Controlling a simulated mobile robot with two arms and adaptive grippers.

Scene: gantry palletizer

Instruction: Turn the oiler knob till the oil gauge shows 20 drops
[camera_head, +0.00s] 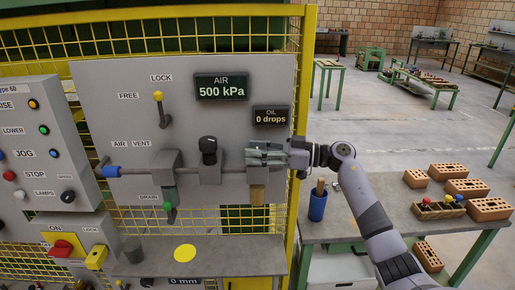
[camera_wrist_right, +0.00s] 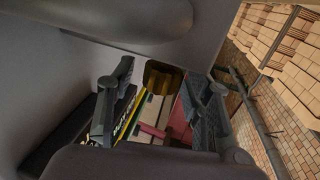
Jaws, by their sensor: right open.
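The oil gauge (camera_head: 270,116) is a small dark display on the grey panel and reads 0 drops. The oiler (camera_head: 257,190) is the right-hand unit on the air line, with an amber bowl underneath. My right gripper (camera_head: 258,155) reaches in from the right, level, at the top of the oiler, just below the gauge. It covers the place where the oiler knob would sit, so I cannot see the knob in the head view. In the right wrist view the two fingers (camera_wrist_right: 160,110) stand apart, with a dark yellow piece (camera_wrist_right: 163,75) between them, apparently the knob; contact is unclear. My left gripper is not in view.
The air gauge (camera_head: 221,87) reads 500 kPa. A black regulator knob (camera_head: 208,150) stands left of the oiler. A yellow frame post (camera_head: 302,90) rises close to my right wrist. A table (camera_head: 345,226) with a blue cup (camera_head: 318,205) and bricks lies at the right.

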